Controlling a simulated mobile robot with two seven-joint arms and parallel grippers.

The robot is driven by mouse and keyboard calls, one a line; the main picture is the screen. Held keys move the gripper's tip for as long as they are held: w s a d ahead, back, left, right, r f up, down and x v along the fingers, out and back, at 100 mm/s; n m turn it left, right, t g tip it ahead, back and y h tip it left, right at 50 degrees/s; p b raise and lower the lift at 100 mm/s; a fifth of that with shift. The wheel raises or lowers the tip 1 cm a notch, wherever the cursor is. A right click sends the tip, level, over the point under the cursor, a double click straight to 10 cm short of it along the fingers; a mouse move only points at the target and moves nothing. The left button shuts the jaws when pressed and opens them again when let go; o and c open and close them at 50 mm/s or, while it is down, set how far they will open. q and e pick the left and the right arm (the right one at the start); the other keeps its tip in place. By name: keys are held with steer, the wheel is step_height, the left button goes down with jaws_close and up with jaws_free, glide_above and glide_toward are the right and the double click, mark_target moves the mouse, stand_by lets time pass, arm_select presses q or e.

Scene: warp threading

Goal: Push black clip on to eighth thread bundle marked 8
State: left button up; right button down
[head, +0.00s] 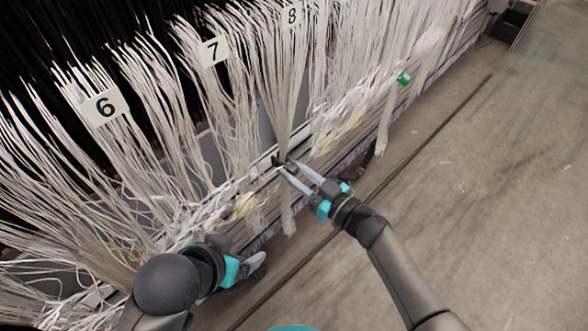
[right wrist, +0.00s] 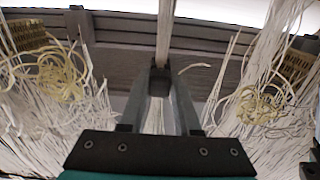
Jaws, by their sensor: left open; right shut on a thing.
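The thread bundle marked 8 hangs below the number 8 tag (head: 292,16) and narrows to a tight white strand (head: 287,120) at the rail in the head view. The black clip (head: 279,161) is at this strand. My right gripper (head: 283,168) is shut on the clip. In the right wrist view the clip (right wrist: 160,82) sits between my fingertips, with the white strand (right wrist: 165,35) running up from it. Whether the strand is fully inside the clip is hard to tell. My left gripper (head: 258,268) is open and empty at the lower left, apart from the threads.
Bundles marked 7 (head: 214,51) and 6 (head: 104,106) fan out to the left. A grey rail (head: 262,170) runs diagonally behind the threads. A green clip (head: 403,79) is on threads further right. Yellowish tangled threads (right wrist: 262,106) flank my right gripper.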

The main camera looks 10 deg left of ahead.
steer(key=shift+a+r, duration=0.1)
steer(key=c, duration=0.5)
jaws_free()
steer(key=shift+c, duration=0.2)
steer(key=shift+o, duration=0.3)
steer(key=o, duration=0.3)
steer(key=shift+o, duration=0.2)
steer(key=shift+p+v, duration=0.75)
steer(key=shift+v, duration=0.75)
steer(key=p+v, duration=0.2)
steer(key=v, duration=0.4)
